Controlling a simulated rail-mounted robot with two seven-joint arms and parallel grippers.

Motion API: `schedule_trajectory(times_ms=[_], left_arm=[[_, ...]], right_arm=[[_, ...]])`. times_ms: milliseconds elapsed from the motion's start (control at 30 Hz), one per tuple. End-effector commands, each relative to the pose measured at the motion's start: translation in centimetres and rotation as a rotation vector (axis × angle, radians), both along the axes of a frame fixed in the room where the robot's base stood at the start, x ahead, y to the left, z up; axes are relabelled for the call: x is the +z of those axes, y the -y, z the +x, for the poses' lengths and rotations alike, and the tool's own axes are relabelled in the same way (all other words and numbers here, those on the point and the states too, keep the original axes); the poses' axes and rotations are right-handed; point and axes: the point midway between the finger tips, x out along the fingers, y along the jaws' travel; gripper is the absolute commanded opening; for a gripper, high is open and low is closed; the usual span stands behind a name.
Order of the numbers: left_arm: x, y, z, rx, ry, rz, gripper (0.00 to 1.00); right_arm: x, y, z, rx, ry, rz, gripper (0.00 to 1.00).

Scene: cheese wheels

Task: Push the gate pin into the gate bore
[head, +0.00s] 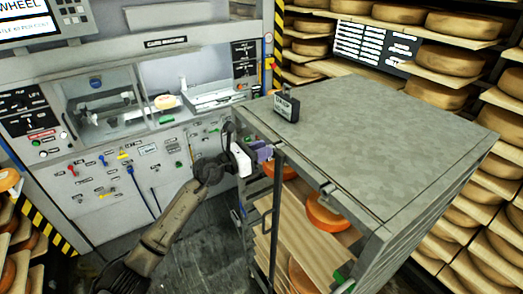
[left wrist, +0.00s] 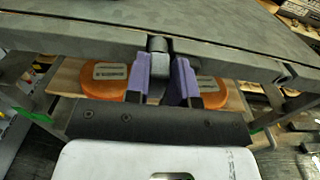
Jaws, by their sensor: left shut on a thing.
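My left gripper (head: 264,154) is at the upper front edge of the grey metal rack (head: 390,115), near its left corner post. The pin's head sticks up between the fingertips, against the rack's top rail. The gate bore cannot be made out; the fingers and pin cover that spot. I cannot tell how deep the pin sits. My right gripper is not in view.
Orange cheese wheels (head: 327,212) lie on wooden boards inside the rack, below the gripper. A small dark labelled box (head: 287,106) stands on the rack top. A machine panel (head: 140,150) with switches is at the left. Shelves of cheese (head: 455,62) line the right.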

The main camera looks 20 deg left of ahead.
Motion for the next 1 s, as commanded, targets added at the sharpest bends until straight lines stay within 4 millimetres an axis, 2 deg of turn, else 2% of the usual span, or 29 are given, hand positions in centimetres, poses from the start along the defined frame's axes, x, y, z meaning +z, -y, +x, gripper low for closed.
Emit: schedule_trajectory(times_ms=[67,400,433,700,1000], left_arm=[[0.00,-0.01,0.00,0.000,0.000,0.000,0.00],[-0.03,0.09,0.13,0.000,-0.001,0.001,0.00],[-0.05,0.09,0.13,0.000,-0.001,0.001,0.25],[-0.03,0.10,0.13,0.000,0.000,0.000,0.51],[-0.04,-0.05,-0.02,0.000,0.000,0.000,0.53]], right_arm=[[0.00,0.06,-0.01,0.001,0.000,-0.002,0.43],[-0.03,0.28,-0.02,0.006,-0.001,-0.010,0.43],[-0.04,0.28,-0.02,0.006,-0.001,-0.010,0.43],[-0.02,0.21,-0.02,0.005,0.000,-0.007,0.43],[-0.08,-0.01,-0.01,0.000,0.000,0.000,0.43]])
